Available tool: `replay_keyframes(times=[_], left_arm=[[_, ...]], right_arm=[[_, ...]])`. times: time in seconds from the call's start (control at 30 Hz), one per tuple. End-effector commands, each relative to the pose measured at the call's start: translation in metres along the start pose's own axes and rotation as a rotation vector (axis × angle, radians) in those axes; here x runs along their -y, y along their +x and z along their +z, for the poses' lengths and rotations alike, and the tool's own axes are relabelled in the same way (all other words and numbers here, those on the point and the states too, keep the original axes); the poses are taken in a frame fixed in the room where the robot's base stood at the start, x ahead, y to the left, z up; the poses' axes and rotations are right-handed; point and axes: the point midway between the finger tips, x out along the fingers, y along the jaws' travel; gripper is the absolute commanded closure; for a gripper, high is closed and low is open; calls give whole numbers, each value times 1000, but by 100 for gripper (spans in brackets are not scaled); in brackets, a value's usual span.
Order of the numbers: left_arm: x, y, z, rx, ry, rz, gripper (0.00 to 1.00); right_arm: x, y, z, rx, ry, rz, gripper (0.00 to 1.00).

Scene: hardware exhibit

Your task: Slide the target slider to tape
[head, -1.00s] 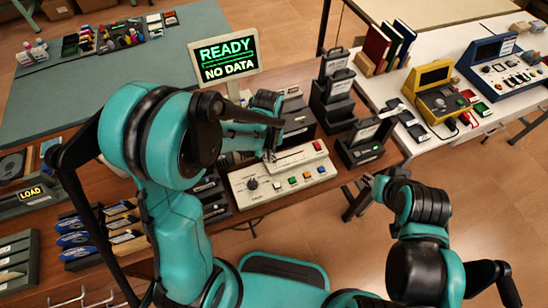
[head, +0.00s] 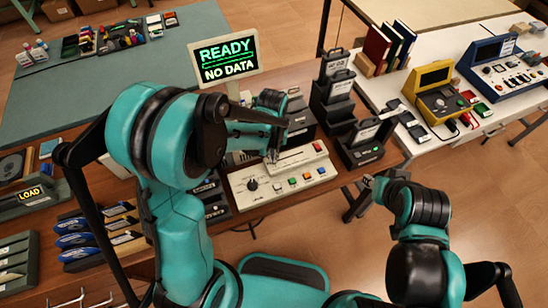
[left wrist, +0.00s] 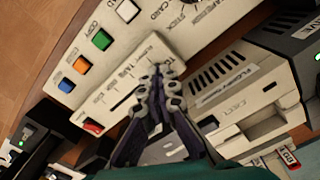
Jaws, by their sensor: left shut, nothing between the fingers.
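The cream control console (head: 262,190) stands on the wooden desk, with a dial and a row of coloured buttons. Its raised slider plate (head: 299,157) carries a slot and a red button at its right end; the plate also shows in the left wrist view (left wrist: 112,108) with small labels along the slot. My left gripper (head: 271,157) is shut and empty, its fingertips (left wrist: 158,72) down at one end of the slot. The slider knob is not clear and may be hidden by the fingers. My right gripper (head: 369,186) hangs clear, right of the console.
A screen (head: 226,62) reading "READY NO DATA" stands behind the console. A grey drive unit (left wrist: 245,95) sits close beside the plate. Black cartridge holders (head: 360,151) stand to the right. A white table (head: 455,150) with a yellow device is farther right.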

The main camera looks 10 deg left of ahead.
Motion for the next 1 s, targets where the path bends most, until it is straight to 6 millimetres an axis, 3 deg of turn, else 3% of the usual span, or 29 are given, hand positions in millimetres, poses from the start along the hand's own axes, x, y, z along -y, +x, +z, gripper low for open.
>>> replay_keyframes(times=[1.0], left_arm=[[-18, 0, -10, 0, 0, 0, 100]], right_arm=[[0, 2, 1, 0, 0, 0, 66]])
